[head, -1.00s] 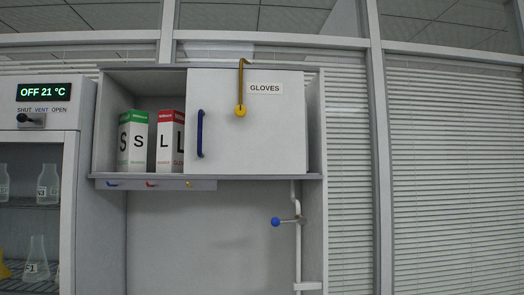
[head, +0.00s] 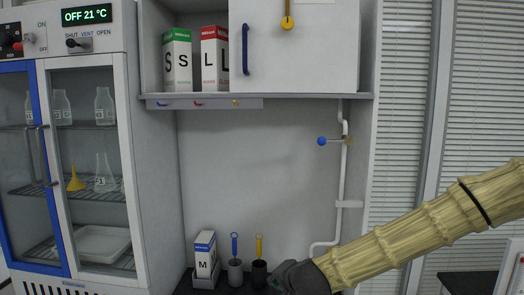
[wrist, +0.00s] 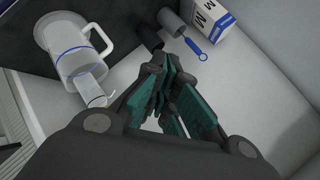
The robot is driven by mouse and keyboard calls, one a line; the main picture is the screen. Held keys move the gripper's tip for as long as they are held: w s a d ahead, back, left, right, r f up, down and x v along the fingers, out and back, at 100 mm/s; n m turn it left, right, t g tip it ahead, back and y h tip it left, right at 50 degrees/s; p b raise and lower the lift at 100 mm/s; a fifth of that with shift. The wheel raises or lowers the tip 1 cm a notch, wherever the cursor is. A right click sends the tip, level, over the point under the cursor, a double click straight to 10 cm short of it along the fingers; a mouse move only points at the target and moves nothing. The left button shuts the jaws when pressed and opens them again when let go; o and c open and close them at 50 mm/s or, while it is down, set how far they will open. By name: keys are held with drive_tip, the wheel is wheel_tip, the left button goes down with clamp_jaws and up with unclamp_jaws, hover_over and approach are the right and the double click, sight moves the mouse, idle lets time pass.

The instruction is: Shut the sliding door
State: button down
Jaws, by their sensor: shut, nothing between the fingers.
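The sliding door (head: 300,50) of the glove cabinet is a white panel with a vertical blue handle (head: 245,49). It covers the right part of the cabinet; the left part stands open, showing a green-topped S box (head: 177,60) and a red-topped L box (head: 214,60). The door's upper edge is cut off in the head view. My gripper (wrist: 172,105) is shut and empty in the wrist view, pointing down towards the counter. In the head view it is low at the bottom edge, well below the door, and its fingertips are hidden or unclear.
A glass-fronted incubator (head: 130,150) stands at left. A blue knob (head: 321,141) juts from a white pipe (head: 341,180). The wall between is clear.

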drive_tip(key=w+r+m+t+y, duration=0.1)
drive_tip(key=w+r+m+t, duration=0.1)
drive_tip(key=r, duration=1.5)
drive_tip(key=w+r+m+t+y, duration=0.1)
drive_tip(key=r+t, duration=0.1)
drive_tip(key=r, duration=1.5)
drive_tip(key=m+t+y+p, duration=0.1)
drive_tip(key=m+t+p, duration=0.1)
drive_tip(key=p, duration=0.3)
approach(271, 68)
drive_tip(key=x, duration=0.5)
drive_tip(key=shift+w+a, duration=0.15)
drive_tip(key=shift+w, duration=0.05)
drive_tip(key=a+p, duration=0.1)
drive_tip(key=a, duration=0.2)
drive_tip(key=shift+s+f+p, duration=0.1)
drive_tip(key=shift+s+p, duration=0.1)
drive_tip(key=shift+p, duration=0.2)
drive_tip(key=shift+s+a, duration=0.1)
drive_tip(key=shift+a, duration=0.4)
drive_tip(key=shift+d+f, duration=0.1)
